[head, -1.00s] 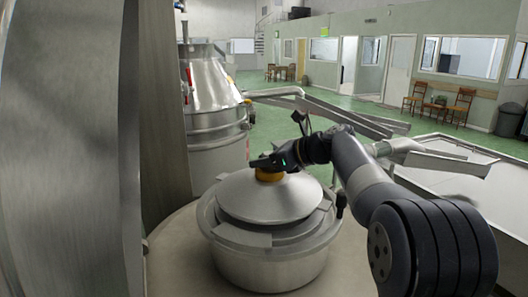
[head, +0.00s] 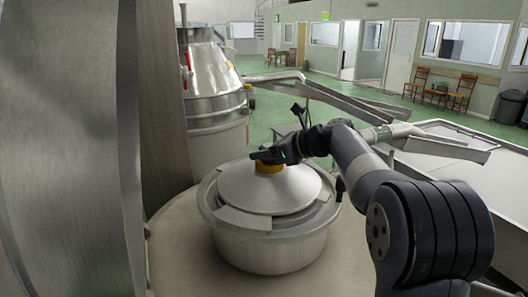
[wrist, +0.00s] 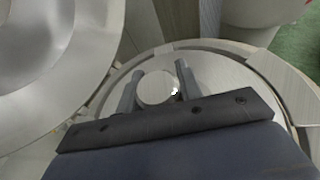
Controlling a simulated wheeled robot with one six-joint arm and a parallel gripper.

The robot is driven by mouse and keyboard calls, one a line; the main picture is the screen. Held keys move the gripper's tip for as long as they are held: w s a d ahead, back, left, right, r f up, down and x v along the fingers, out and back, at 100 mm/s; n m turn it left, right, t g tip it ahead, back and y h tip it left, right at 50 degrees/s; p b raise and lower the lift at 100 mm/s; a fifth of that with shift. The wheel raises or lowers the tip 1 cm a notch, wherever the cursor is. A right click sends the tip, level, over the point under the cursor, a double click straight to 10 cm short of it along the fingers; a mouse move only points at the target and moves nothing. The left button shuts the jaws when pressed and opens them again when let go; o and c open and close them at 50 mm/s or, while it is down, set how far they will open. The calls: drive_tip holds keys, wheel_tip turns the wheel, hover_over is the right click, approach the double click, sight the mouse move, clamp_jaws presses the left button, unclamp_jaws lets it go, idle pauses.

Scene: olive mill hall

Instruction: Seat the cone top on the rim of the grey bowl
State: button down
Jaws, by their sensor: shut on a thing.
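The grey bowl (head: 270,252) is directly below, on a round beige surface. The cone top looks level and roughly centred within the bowl's rim, with flat pieces around its edge. A dark gap shows at its right edge. I cannot tell whether it touches the rim. The gripper body hides part of the bowl in the wrist view.
A tall curved steel wall (head: 75,150) stands close on the left. A steel vessel (head: 212,90) stands behind the bowl. Metal channels (head: 350,105) and a pale tray (head: 470,165) lie to the right. Chairs are far back across open green floor.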

drive_tip(key=shift+f, duration=0.3)
idle(0.5)
drive_tip(key=c, duration=1.2)
unclamp_jaws()
drive_tip(key=o, duration=0.3)
drive_tip(key=shift+f, duration=0.25)
drive_tip(key=v, duration=1.1)
drive_tip(key=shift+r, duration=0.15)
drive_tip(key=shift+a, duration=0.15)
